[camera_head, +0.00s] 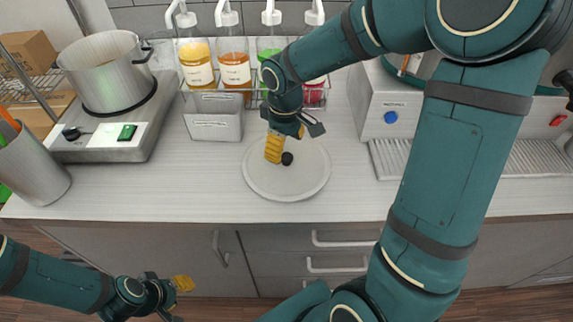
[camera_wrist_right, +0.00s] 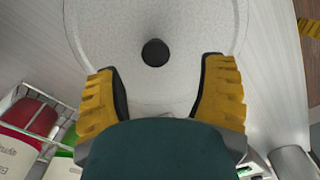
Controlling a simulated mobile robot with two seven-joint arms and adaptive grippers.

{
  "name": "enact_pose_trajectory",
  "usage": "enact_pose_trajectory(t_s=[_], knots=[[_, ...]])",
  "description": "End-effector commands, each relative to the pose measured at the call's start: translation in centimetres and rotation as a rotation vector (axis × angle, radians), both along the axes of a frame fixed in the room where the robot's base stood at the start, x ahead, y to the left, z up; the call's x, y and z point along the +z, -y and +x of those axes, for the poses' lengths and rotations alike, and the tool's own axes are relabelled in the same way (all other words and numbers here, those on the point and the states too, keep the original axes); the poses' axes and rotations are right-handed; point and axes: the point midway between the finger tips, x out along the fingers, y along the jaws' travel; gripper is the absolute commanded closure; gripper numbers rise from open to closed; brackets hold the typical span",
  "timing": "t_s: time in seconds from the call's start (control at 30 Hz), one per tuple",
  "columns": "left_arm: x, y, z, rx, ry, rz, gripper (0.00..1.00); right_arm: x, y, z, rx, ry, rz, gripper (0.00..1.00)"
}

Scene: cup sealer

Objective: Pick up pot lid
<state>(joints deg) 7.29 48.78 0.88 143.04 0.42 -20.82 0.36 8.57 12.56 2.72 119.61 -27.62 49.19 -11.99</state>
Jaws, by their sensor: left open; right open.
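The pot lid (camera_head: 304,178) is a pale grey disc with a small black knob (camera_head: 287,158) at its middle, lying flat on the white counter. In the right wrist view the lid (camera_wrist_right: 205,25) fills the top, and its knob (camera_wrist_right: 155,52) sits ahead of the fingertips, midway between them. My right gripper (camera_head: 274,150) is over the lid close to the knob; in its wrist view the yellow fingers (camera_wrist_right: 164,70) are spread apart with nothing between them. My left gripper (camera_head: 184,288) is at the lower left, in front of the cabinets and below the counter, open and empty.
A steel pot (camera_head: 108,80) stands without a lid on a hot plate (camera_head: 110,135) at the left. Several pump bottles and a grey bin (camera_head: 214,126) stand behind the lid. A machine (camera_head: 384,110) is at the right. The counter left of the lid is clear.

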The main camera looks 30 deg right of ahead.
Motion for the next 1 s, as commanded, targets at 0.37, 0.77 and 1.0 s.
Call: enact_pose_trajectory(t_s=[0.37, 0.77, 1.0], knots=[[-1.0, 0.1, -0.3, -0.005, -0.007, -0.002, 0.61, -4.4, 0.6, -0.1, 0.000, -0.001, 0.000, 0.30], [-1.1, 0.1, -0.4, -0.006, -0.008, -0.002, 0.61, -5.4, 0.6, -0.1, 0.000, 0.001, 0.000, 0.32], [-1.1, 0.1, -0.4, -0.006, -0.008, -0.002, 0.61, -5.4, 0.6, -0.1, 0.000, 0.001, 0.000, 1.00]])
